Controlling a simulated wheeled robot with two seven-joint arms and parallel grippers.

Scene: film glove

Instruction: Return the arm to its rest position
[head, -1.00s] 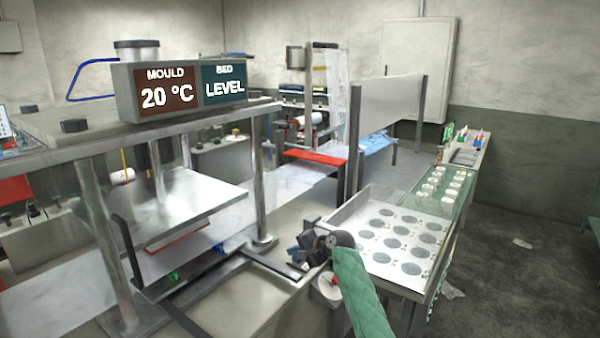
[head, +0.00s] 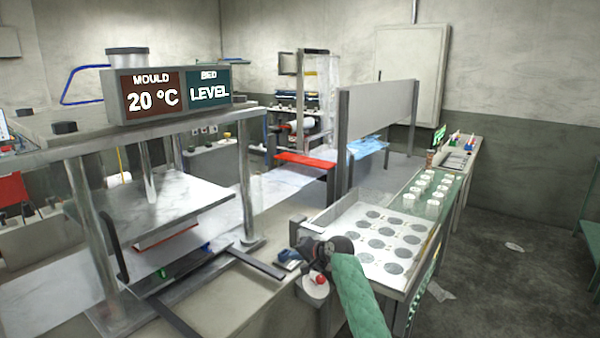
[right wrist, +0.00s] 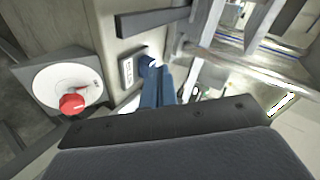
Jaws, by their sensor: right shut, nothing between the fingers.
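My right arm, in a green quilted sleeve, comes in from the bottom of the head view. Its right gripper (head: 287,262) is above the bench between the press and the tray of round discs. In the right wrist view the blue fingers (right wrist: 158,88) are together with nothing between them. They are close to a small pale plate with dark slots (right wrist: 128,70); I cannot tell whether they touch it. My left gripper is not in view.
A dial with a red knob (head: 320,280) is just below the gripper; the knob also shows in the right wrist view (right wrist: 72,103). The press (head: 247,190) stands left under a sign (head: 170,92) reading 20 °C and LEVEL. The disc tray (head: 345,212) is to the right. Floor at far right is mostly clear.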

